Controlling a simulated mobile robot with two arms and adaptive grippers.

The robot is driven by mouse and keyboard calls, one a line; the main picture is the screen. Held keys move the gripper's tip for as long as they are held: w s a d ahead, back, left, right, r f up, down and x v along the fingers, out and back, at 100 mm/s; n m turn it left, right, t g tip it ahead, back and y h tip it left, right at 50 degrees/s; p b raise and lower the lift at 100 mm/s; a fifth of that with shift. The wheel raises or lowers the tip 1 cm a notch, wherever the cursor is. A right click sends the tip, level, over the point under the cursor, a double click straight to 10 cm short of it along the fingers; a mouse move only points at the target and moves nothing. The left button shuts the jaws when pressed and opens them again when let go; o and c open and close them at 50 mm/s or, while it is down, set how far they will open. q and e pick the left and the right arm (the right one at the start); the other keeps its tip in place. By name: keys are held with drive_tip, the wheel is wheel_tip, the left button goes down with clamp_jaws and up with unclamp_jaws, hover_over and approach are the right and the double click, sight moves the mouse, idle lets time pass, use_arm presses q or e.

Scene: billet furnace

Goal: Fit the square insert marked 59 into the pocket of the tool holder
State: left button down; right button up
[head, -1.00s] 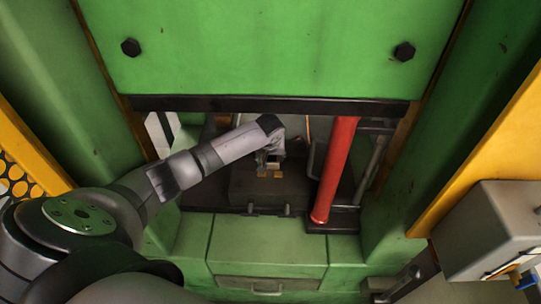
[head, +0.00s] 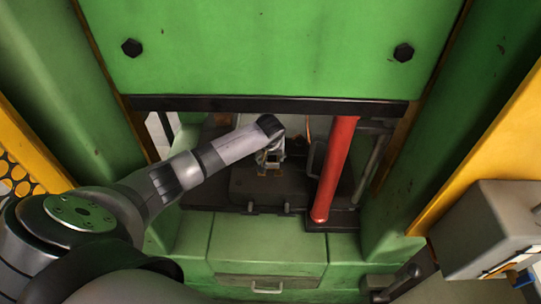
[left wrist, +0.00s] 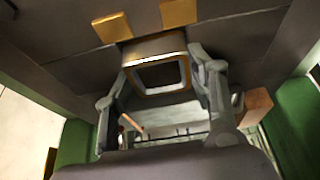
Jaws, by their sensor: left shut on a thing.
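My left gripper (head: 270,163) reaches from the left under the raised green panel, over a dark block (head: 243,187). In the left wrist view its two grey fingers (left wrist: 160,75) are shut on a square piece, which I take to be the insert (left wrist: 158,75). It has a pale, brass-edged rim and a dark middle; no number is readable. Two brass-coloured pads (left wrist: 112,27) sit on the dark surface just beyond it. I cannot tell whether the insert touches that surface, and no holder pocket is clearly visible. My right gripper is not in view.
A red post (head: 334,170) stands close to the right of the gripper. The green panel (head: 270,50) with a black lower edge hangs above the opening. Green walls flank it. A grey box (head: 485,235) is at the right.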

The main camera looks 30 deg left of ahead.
use_arm(q)
drive_tip(key=shift+w, duration=0.1)
idle(0.3)
drive_tip(key=c, duration=1)
unclamp_jaws()
drive_tip(key=shift+c, duration=0.2)
drive_tip(key=o, duration=0.4)
drive_tip(key=shift+o, duration=0.2)
